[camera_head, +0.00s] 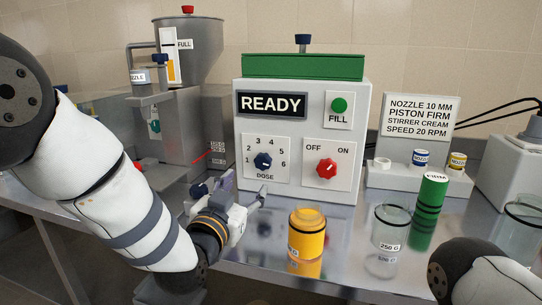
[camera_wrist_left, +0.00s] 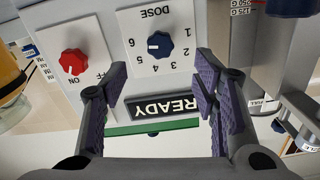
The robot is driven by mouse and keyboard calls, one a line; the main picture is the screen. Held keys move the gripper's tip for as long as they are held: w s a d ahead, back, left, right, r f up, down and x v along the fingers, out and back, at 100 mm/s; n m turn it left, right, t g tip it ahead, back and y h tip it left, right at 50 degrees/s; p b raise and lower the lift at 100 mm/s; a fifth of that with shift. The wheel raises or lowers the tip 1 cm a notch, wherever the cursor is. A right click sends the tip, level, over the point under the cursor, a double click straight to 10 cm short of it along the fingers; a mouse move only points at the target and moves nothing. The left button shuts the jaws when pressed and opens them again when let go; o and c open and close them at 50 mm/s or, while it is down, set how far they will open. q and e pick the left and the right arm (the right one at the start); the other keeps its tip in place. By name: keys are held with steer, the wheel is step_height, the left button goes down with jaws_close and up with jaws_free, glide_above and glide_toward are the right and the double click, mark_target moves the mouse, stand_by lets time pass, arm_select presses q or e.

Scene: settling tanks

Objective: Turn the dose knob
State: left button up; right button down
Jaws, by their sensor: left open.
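The dose knob (camera_head: 263,160) is a dark blue lobed knob on a white plate numbered 1 to 6, on the front of a white machine (camera_head: 300,187). In the left wrist view the knob (camera_wrist_left: 160,44) appears upside down, its white mark pointing roughly toward 6. My left gripper (camera_head: 243,190) is open just below and in front of the dose plate. In the left wrist view its purple-padded fingers (camera_wrist_left: 160,88) are spread and empty, with the knob beyond the tips, not touched. My right gripper is not in view.
A red OFF/ON knob (camera_head: 326,168) sits right of the dose plate, below a green FILL button (camera_head: 339,105). A yellow jar (camera_head: 306,235), a glass (camera_head: 388,228) and a green cylinder (camera_head: 430,205) stand on the metal table to the right. A steel hopper (camera_head: 200,45) stands left.

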mark_target(262, 162)
arm_select(q)
steer(key=b+x, duration=0.2)
steer(key=x, duration=0.8)
steer(key=shift+r, duration=0.1)
steer(key=shift+w+d+r, duration=0.1)
steer(key=shift+w+r, duration=0.05)
steer(key=shift+w, duration=0.2)
steer(key=shift+w+d+r, duration=0.15)
steer(key=shift+w, duration=0.2)
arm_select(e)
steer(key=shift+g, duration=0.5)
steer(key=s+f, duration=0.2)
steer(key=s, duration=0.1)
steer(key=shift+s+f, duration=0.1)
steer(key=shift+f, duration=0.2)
arm_select(q)
steer(key=shift+c, duration=0.3)
steer(key=c, duration=1.1)
